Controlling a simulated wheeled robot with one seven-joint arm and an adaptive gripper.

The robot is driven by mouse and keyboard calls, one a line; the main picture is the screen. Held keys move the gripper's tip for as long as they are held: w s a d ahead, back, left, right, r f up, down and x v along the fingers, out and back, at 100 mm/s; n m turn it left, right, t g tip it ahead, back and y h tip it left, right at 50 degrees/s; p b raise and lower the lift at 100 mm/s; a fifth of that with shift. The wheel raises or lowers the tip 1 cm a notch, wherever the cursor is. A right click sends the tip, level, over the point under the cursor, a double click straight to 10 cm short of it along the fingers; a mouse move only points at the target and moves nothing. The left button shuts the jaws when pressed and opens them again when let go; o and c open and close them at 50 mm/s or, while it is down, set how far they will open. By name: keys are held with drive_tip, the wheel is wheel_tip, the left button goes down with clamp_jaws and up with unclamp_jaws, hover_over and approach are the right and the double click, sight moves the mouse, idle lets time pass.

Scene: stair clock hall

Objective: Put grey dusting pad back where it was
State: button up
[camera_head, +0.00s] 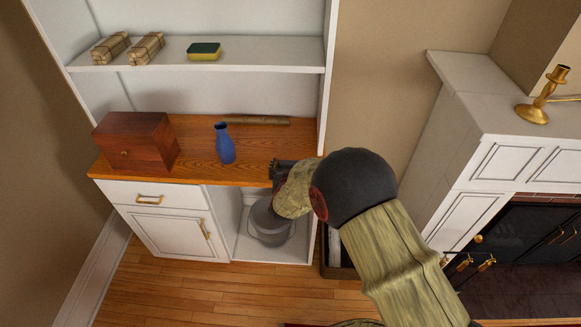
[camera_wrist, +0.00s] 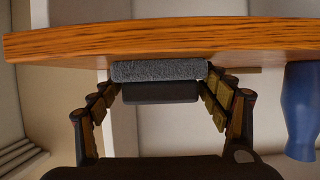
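The grey dusting pad (camera_wrist: 158,71) shows in the wrist view as a rough grey bar over a dark block. It lies across the space between the fingertips of my gripper (camera_wrist: 161,82), which meet its two ends. In the head view my gripper (camera_head: 281,172) is at the counter's right front edge, and the pad cannot be made out there.
On the counter stand a blue vase (camera_head: 225,143), a wooden box (camera_head: 136,141) and a long brown roll (camera_head: 256,120). A grey bucket (camera_head: 270,226) stands in the open bay below. A sponge (camera_head: 204,51) and two wrapped parcels (camera_head: 146,48) lie on the shelf.

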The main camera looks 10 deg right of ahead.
drive_tip(key=o, duration=0.4)
drive_tip(key=shift+r, duration=0.25)
drive_tip(key=p+v, duration=0.4)
drive_tip(key=v, duration=0.8)
drive_tip(key=s+a+r+n+g+y, duration=0.1)
drive_tip(key=s+a+r+y, duration=0.15)
drive_tip(key=r, duration=0.55)
drive_tip(key=s+a+r+n+g+y, duration=0.1)
drive_tip(key=s+a+r+y, duration=0.15)
drive_tip(key=r, duration=0.55)
drive_tip(key=s+d+r+g, duration=0.1)
drive_tip(key=s+d+r, duration=0.1)
drive_tip(key=s, duration=0.6)
drive_tip(key=s+d+r+n+g, duration=0.1)
drive_tip(key=s+d+r+g, duration=0.1)
drive_tip(key=s, duration=0.7)
drive_tip(key=s+d+r+g, duration=0.2)
drive_tip(key=s+d+r, duration=0.2)
drive_tip(key=s, duration=0.4)
drive_tip(key=shift+s+d+n+h, duration=0.15)
drive_tip(key=shift+d+n+h, duration=0.15)
drive_tip(key=shift+d+h, duration=0.1)
